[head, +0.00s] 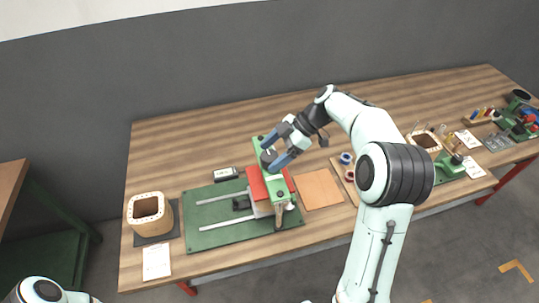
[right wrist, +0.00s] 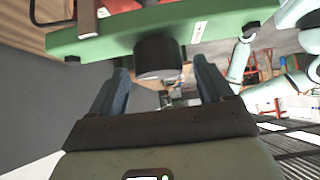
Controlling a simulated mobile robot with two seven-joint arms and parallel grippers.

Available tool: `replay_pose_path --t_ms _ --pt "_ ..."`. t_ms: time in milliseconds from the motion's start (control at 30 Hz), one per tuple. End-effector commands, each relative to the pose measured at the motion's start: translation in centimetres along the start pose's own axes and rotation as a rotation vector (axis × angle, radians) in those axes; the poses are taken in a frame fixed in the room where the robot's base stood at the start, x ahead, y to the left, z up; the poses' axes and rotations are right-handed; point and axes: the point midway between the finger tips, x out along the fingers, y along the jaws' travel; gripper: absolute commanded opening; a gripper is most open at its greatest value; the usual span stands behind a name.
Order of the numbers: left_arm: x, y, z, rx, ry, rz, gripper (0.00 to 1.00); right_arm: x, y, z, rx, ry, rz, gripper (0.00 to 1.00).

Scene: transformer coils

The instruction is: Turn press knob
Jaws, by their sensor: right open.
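The press has a green top bar (head: 262,152) and a red block (head: 260,184), and stands on a green base plate (head: 215,239) with two rails. In the right wrist view the press knob (right wrist: 158,57) is a short dark cylinder against the green bar. My right gripper (head: 268,150) is at the far end of the press. In the right wrist view its open fingers (right wrist: 161,78) stand on both sides of the knob, with gaps visible. My left gripper is out of view; only part of the left arm shows at the bottom left.
A wooden coil ring (head: 150,213) stands on a dark mat at the left, with a white card (head: 156,262) in front. A small dark meter (head: 226,174) lies behind the plate. An orange-brown sheet (head: 319,189) lies right of the press. Fixtures and small parts fill the right end.

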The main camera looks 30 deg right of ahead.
Motion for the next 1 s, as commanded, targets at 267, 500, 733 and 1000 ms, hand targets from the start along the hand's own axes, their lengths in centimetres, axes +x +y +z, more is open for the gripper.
replay_pose_path --t_ms 267,500,733,1000 --pt "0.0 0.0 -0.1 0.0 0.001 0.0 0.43 1.5 0.0 0.0 0.001 -0.001 0.0 0.8" --pt "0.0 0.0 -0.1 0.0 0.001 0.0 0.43 1.5 0.0 0.0 0.001 -0.001 0.0 0.67" --pt "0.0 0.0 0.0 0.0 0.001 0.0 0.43 1.4 0.0 0.0 0.001 -0.001 0.0 0.28" --pt "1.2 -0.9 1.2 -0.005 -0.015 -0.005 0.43 1.6 -0.1 0.2 0.033 0.0 0.034 0.28"
